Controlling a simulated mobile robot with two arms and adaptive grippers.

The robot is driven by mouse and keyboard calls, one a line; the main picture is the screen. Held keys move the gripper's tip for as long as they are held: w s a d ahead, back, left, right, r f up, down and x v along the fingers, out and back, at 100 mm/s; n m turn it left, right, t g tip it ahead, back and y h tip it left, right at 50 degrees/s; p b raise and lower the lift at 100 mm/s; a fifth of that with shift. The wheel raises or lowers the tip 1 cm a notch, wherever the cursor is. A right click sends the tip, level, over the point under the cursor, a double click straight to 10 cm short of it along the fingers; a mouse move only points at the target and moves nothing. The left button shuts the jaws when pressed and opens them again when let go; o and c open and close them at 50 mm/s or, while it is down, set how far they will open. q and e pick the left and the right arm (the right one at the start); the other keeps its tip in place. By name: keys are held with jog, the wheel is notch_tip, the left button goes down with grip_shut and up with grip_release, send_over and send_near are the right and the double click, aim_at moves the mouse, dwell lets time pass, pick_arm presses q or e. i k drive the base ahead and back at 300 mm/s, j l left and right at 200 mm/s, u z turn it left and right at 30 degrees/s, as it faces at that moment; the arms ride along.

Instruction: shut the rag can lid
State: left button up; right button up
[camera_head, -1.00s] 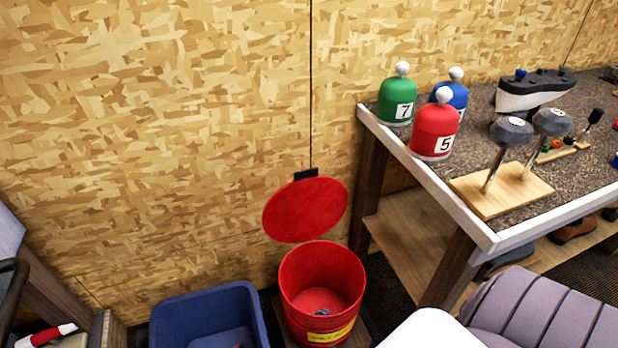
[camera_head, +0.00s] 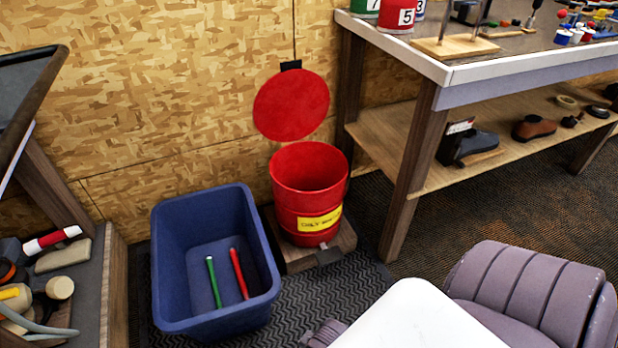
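The red rag can (camera_head: 309,195) stands on a small wooden base near the wall, with a yellow label on its front. Its round red lid (camera_head: 291,104) is open, raised up behind the rim and facing forward near the wall. The can's mouth is uncovered, and its inside looks dark red; I cannot make out contents. A grey pedal-like piece (camera_head: 328,256) sticks out at the front of the base. Neither my left nor my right gripper can be made out in the head view.
A blue bin (camera_head: 171,262) holding a green and a red grip stands left of the can. A workbench (camera_head: 455,75) with a lower shelf is on the right. A tray of tools (camera_head: 90,285) is at far left. Dark matting lies in front of the can.

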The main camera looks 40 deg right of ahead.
aim_at(292, 103)
jog(key=i+l+u, duration=0.1)
jog(key=l+u, duration=0.35)
jog(key=l, duration=1.65)
